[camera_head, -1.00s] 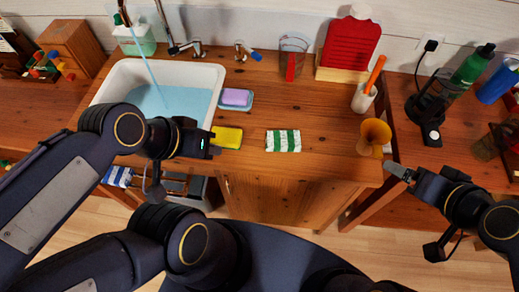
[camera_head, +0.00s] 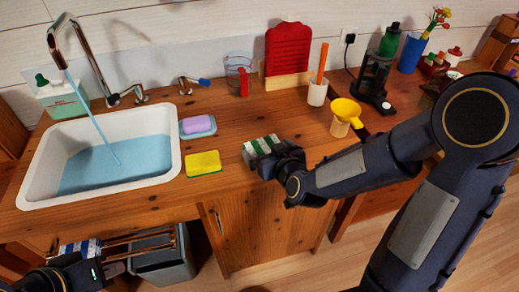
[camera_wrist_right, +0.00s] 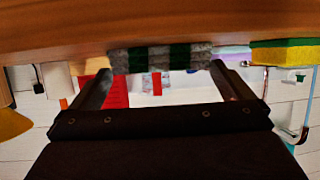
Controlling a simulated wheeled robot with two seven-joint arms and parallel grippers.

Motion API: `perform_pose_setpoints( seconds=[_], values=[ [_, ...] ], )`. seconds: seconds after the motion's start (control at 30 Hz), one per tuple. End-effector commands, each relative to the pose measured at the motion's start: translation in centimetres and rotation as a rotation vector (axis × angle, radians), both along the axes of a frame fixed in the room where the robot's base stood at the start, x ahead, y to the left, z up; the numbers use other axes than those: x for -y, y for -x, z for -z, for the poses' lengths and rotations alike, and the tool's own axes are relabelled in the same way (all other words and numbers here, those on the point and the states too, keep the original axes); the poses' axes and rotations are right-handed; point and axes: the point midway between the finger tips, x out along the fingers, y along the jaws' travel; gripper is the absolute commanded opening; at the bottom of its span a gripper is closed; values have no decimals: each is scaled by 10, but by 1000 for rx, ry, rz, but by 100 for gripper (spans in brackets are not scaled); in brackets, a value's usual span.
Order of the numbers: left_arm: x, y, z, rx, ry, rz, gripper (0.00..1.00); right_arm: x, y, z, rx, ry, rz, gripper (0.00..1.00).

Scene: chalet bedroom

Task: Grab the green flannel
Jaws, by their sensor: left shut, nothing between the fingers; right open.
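The green flannel (camera_head: 262,144), striped green and white, lies on the wooden counter right of the yellow sponge. My right gripper (camera_head: 258,162) is open at the flannel's near edge and hides part of it. In the right wrist view, which is upside down, the flannel (camera_wrist_right: 165,58) shows ahead, across the gap between the spread fingers (camera_wrist_right: 165,80). I cannot tell whether the fingertips touch it. My left gripper (camera_head: 116,269) is shut and empty, low at the front left, below the counter edge near the towel rail.
The yellow sponge (camera_head: 203,163) and a purple soap on a dish (camera_head: 198,125) lie left of the flannel. The sink (camera_head: 28,185) holds water. A yellow funnel (camera_head: 346,110) stands to the right. A blue-striped cloth (camera_head: 80,248) hangs on the rail.

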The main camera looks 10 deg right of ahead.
Motion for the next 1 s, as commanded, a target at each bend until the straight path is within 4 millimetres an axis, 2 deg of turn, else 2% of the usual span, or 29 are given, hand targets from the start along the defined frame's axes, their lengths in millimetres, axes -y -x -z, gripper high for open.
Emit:
perform_pose_setpoints(
  seconds=[0.3,0.6,0.8,1.0],
  values=[
    [0,0,-5,0,0,0,0,-7,-41,12,-1,-3,0,100],
    [0,0,-5,0,0,0,0,-8,-45,13,0,-4,-1,100],
    [0,0,-5,0,0,0,0,-8,-45,13,0,-4,-1,74],
    [0,0,-5,0,0,0,0,-8,-45,13,0,-4,-1,72]
  ],
)
